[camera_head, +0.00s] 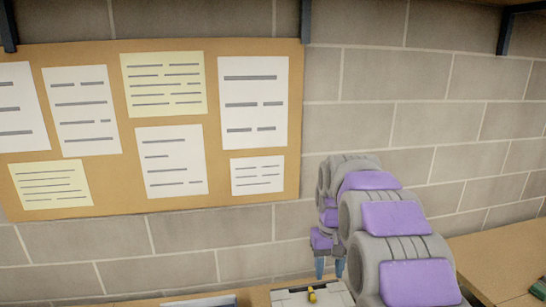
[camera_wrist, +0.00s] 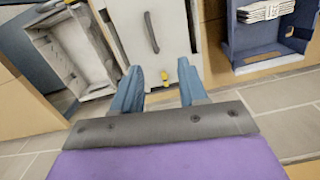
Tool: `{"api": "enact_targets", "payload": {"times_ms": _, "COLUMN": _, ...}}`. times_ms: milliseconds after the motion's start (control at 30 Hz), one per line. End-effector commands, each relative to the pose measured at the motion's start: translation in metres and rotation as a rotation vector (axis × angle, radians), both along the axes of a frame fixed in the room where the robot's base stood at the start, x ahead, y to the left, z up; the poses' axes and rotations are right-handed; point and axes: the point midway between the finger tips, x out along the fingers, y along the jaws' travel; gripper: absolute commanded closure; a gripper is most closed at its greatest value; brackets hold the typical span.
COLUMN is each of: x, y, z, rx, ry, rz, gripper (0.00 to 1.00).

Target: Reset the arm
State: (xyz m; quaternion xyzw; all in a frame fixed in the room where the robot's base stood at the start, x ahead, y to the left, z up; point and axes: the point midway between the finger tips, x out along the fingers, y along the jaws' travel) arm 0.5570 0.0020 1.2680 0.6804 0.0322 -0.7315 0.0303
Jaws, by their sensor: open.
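My arm shows at the right of the head view, in grey and purple segments. My gripper (camera_head: 330,268) hangs at its far end with the blue fingers pointing down. In the wrist view the two fingers of my gripper (camera_wrist: 160,70) stand apart with nothing held between them. A pale grey-white box or panel with a dark handle (camera_wrist: 140,25) lies beyond the fingertips. A small yellow piece on it (camera_wrist: 165,76) shows between the fingertips. The same yellow piece shows in the head view (camera_head: 312,295), below and left of the gripper. I cannot tell the gap between them.
A wooden surface (camera_head: 500,255) runs along the block wall. A cork board (camera_head: 210,120) with several papers hangs at left. In the wrist view, a grey tray (camera_wrist: 45,45) lies left and a blue bin (camera_wrist: 235,45) with white folded items stands right.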

Motion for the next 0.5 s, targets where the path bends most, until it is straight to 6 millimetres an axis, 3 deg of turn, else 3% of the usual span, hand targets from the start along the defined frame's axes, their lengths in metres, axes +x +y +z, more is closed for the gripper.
{"api": "enact_targets", "payload": {"times_ms": 500, "x": -0.130, "y": 0.000, "z": 0.002, "rx": -0.003, "ry": 0.032, "rz": -0.031, "gripper": 0.57}}
